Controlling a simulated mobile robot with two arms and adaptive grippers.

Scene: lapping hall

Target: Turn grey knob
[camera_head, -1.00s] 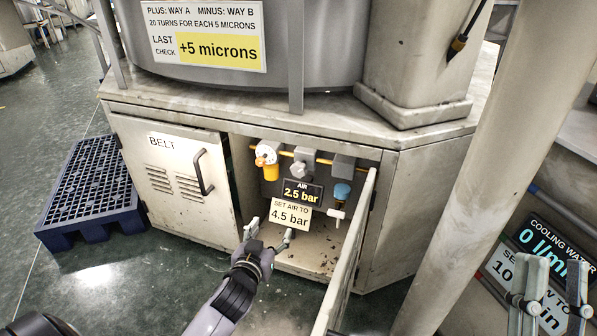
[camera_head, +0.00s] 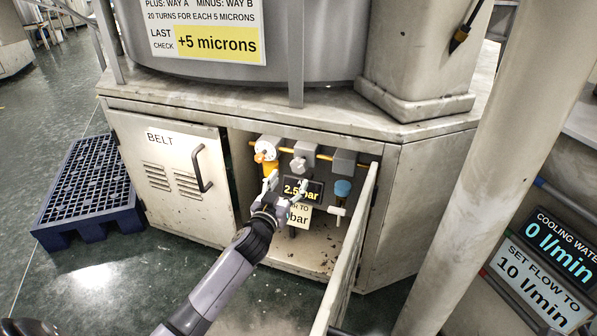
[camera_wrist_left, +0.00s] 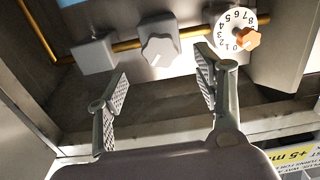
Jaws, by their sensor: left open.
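The grey knob (camera_head: 299,165) sits on a grey block on the yellow pipe inside the open cabinet. In the left wrist view the grey knob (camera_wrist_left: 158,49) is at top centre, with a white mark on its face. My left gripper (camera_head: 287,184) is open and empty inside the cabinet opening, just below and in front of the knob. In the left wrist view its fingers (camera_wrist_left: 165,72) are spread apart, with the knob beyond the gap and not touched. The air display (camera_head: 302,190) reads 2.5 bar, partly covered by my gripper. My right gripper is not in view.
A white numbered dial with an orange knob (camera_head: 261,157) is left of the grey knob. A blue-topped part (camera_head: 342,188) and a white handle (camera_head: 336,211) are on the right. The open cabinet door (camera_head: 352,255) stands at the right. A blue pallet (camera_head: 90,190) lies left.

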